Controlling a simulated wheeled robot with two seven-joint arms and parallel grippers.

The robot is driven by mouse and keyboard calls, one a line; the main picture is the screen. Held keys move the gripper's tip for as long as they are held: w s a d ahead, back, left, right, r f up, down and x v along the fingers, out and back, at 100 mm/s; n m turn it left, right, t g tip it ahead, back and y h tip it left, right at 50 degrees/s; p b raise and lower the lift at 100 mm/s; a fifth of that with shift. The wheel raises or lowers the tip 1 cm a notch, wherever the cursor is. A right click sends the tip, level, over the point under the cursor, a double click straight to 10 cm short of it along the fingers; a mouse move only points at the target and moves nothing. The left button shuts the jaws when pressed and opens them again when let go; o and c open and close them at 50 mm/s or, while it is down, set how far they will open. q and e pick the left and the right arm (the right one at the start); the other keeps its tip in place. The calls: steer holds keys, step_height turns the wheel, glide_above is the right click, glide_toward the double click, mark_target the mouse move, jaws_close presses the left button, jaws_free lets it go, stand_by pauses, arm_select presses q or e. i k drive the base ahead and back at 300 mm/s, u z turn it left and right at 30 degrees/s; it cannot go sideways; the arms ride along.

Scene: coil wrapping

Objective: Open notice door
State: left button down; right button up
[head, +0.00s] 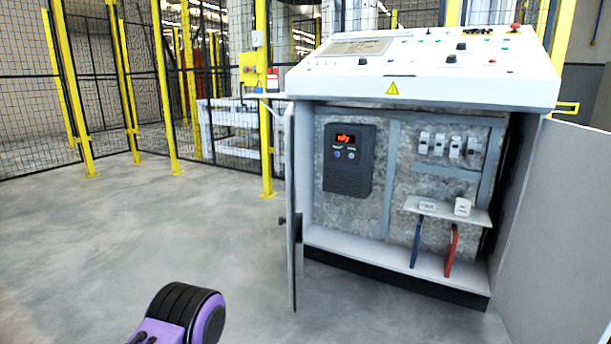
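A white control cabinet (420,85) with a sloped panel on top stands at the right. Its left door (291,210) is open and seen nearly edge-on, with a dark handle at about mid-height. Its right door (560,220) is swung wide open at the right edge. No label tells which door is the notice door. Inside are a dark grey unit (348,160) with a lit red display, several small white switches, and a shelf with a blue and a red lever. A purple and black part of my arm shows at the bottom left. Neither gripper is in view.
Bare grey concrete floor (150,235) is free in front and to the left of the cabinet. Black mesh fencing with yellow posts (166,90) runs behind. A yellow box with a red button (250,70) is on a post left of the cabinet.

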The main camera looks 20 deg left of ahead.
mark_target(294, 220)
steer(key=z, duration=0.4)
steer(key=i, duration=0.95)
steer(key=z, duration=0.2)
